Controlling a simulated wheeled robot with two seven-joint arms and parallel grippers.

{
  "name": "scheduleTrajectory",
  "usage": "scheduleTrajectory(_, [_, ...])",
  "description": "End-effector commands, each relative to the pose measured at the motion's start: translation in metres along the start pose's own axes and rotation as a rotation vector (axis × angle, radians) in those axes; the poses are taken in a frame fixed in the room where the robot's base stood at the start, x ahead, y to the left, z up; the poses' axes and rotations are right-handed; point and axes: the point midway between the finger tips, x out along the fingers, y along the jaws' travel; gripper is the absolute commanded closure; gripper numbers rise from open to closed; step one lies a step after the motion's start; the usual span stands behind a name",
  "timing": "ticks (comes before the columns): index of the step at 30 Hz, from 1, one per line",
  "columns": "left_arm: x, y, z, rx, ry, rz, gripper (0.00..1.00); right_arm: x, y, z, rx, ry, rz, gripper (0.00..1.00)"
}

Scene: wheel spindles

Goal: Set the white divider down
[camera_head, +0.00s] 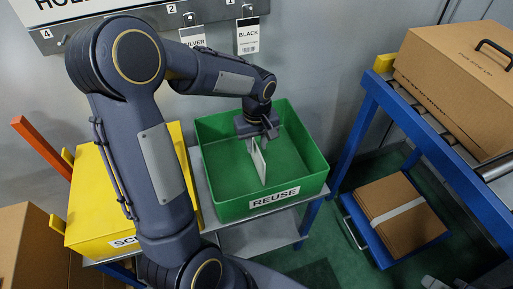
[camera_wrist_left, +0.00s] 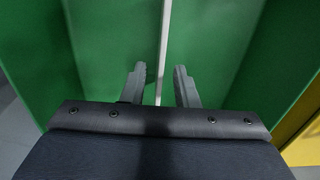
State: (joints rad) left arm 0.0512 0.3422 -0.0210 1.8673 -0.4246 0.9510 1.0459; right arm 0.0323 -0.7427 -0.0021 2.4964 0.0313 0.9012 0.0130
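The white divider (camera_head: 259,162) is a thin plate standing roughly upright inside the green REUSE bin (camera_head: 225,207). My left gripper (camera_head: 256,134) is down inside the bin at the divider's upper end. In the left wrist view the divider (camera_wrist_left: 164,45) shows edge-on as a thin white strip between the two fingers of my left gripper (camera_wrist_left: 160,84). The fingers are spread, with a gap visible on each side of the strip. Whether the divider's lower edge rests on the bin floor is hard to tell. My right gripper is not in view.
A yellow bin (camera_head: 90,215) stands left of the green bin, partly behind my left arm. A blue-framed roller stand (camera_head: 400,120) with a cardboard box (camera_head: 455,85) is at the right. Flat cardboard (camera_head: 400,222) lies on a blue cart below it. Label tags (camera_head: 247,38) hang on the wall behind.

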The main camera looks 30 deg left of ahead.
Motion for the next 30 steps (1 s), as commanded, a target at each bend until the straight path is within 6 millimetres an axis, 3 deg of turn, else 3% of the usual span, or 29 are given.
scheduleTrajectory(1, [-0.017, 0.001, -0.001, -0.001, 0.004, 0.005, 0.73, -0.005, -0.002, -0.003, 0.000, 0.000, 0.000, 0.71])
scheduleTrajectory(6, [-0.052, 0.001, -0.001, 0.001, 0.003, 0.003, 0.73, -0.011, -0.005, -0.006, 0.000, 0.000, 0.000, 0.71])
scheduleTrajectory(17, [-0.091, -0.007, 0.007, 0.030, 0.001, 0.030, 0.73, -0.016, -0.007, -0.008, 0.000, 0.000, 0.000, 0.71])
scheduleTrajectory(20, [-0.106, -0.025, 0.026, 0.109, 0.006, 0.103, 0.73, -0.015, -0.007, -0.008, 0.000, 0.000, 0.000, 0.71])
scheduleTrajectory(24, [-0.126, -0.058, 0.071, 0.290, 0.045, 0.256, 0.73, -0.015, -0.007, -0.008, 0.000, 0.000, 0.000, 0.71])
scheduleTrajectory(30, [-0.128, -0.090, 0.135, 0.538, 0.167, 0.446, 0.73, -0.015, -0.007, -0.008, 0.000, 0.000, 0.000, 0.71])
